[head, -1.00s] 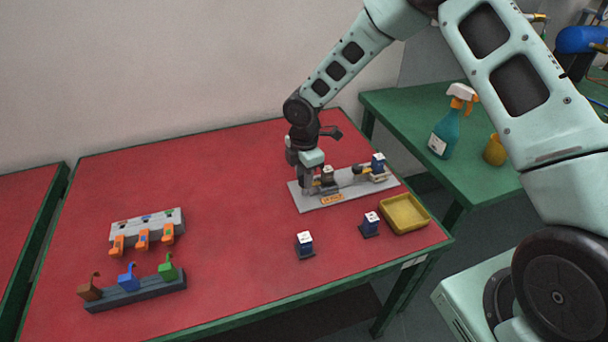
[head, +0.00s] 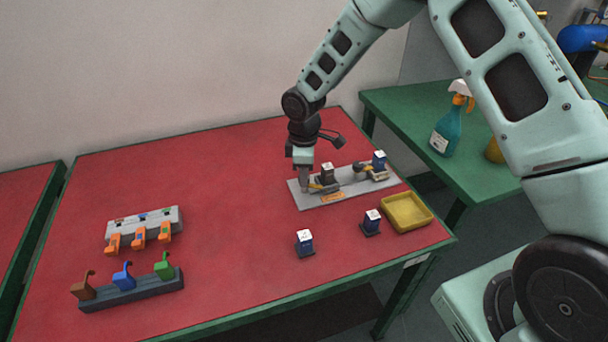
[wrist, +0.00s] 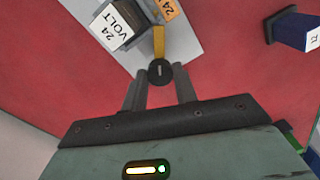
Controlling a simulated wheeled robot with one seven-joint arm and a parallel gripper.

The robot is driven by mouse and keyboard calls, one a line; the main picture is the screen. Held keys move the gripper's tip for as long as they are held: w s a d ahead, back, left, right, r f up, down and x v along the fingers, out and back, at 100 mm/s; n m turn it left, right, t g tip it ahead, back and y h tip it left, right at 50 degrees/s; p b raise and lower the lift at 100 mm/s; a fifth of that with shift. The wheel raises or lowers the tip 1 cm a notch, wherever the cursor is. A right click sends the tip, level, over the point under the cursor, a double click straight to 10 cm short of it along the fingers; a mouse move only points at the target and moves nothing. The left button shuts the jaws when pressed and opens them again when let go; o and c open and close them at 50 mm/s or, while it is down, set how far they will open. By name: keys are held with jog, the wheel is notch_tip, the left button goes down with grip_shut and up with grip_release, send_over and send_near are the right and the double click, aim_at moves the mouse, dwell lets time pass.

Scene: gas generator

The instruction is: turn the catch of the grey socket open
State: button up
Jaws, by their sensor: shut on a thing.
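The grey board (head: 313,203) lies on the red table. On its left part a dark grey module (head: 327,175) with a white top stands in a socket. The module shows its "24 VOLT" label in the wrist view (wrist: 116,26). Beside it is the catch, with a yellow lever (wrist: 159,42) and a round black pivot (wrist: 159,71). In the wrist view the lever points up the picture, along the module's side. My gripper (wrist: 159,85) is shut on the catch at its pivot end. My gripper (head: 305,187) hides part of the catch in the head view.
A second module (head: 379,160) and catch are at the board's right. Two loose blue modules (head: 304,243) (head: 371,222) and a yellow tray (head: 407,211) stand in front. Racks with orange (head: 138,238) and coloured (head: 123,276) hooks are at left. The table's middle is clear.

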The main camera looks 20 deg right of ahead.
jog(key=m+b, duration=0.1)
jog(key=m, duration=0.4)
jog(key=shift+m, duration=0.3)
jog(key=m+b, duration=0.1)
jog(key=m, duration=0.4)
jog(key=shift+m, duration=0.3)
jog(key=o, duration=1)
jog(key=shift+c, duration=0.2)
jog(key=shift+r, duration=0.1)
notch_tip(320, 180, up, 17)
jog(key=b, duration=0.1)
jog(key=shift+r, duration=0.15)
